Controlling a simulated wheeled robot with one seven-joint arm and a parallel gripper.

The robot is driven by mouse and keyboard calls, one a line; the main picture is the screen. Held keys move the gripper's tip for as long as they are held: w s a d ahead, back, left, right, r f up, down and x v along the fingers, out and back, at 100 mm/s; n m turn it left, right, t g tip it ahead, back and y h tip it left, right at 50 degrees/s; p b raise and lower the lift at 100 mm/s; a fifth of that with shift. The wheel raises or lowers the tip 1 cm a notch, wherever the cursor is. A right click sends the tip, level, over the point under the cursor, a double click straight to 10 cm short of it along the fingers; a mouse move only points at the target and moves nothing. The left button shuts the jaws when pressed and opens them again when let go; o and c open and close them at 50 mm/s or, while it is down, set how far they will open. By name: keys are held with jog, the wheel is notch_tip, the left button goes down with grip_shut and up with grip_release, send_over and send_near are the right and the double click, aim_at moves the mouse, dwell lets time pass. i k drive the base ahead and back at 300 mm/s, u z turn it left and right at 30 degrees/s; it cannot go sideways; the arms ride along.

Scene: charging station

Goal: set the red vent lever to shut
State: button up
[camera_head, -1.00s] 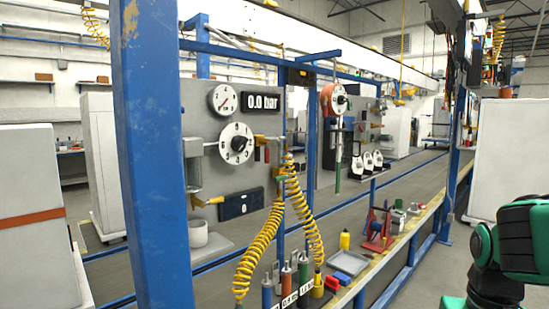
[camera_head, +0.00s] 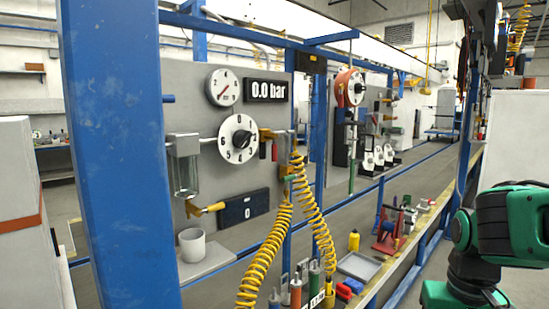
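A small red lever (camera_head: 274,151) hangs down on the grey panel (camera_head: 262,185), just right of the white numbered dial (camera_head: 238,139). A dark lever hangs beside it on its left, and a yellow handle (camera_head: 267,134) sits just above. The red lever looks roughly vertical; it is too small to tell which setting it is at. The display (camera_head: 265,90) above reads 0.0 bar. My green and black arm shows at the right edge, well apart from the panel. My gripper is not in view.
A blue post (camera_head: 125,150) stands in front of the panel's left side. Bottles (camera_head: 296,290), a grey tray (camera_head: 359,267) and a red stand (camera_head: 388,236) are on the bench along the front.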

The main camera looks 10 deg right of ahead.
aim_at(274, 153)
jog(key=z, duration=0.8)
jog(key=k, duration=1.2)
jog(key=u, duration=0.65)
jog(key=i, duration=1)
jog(key=z, duration=0.05)
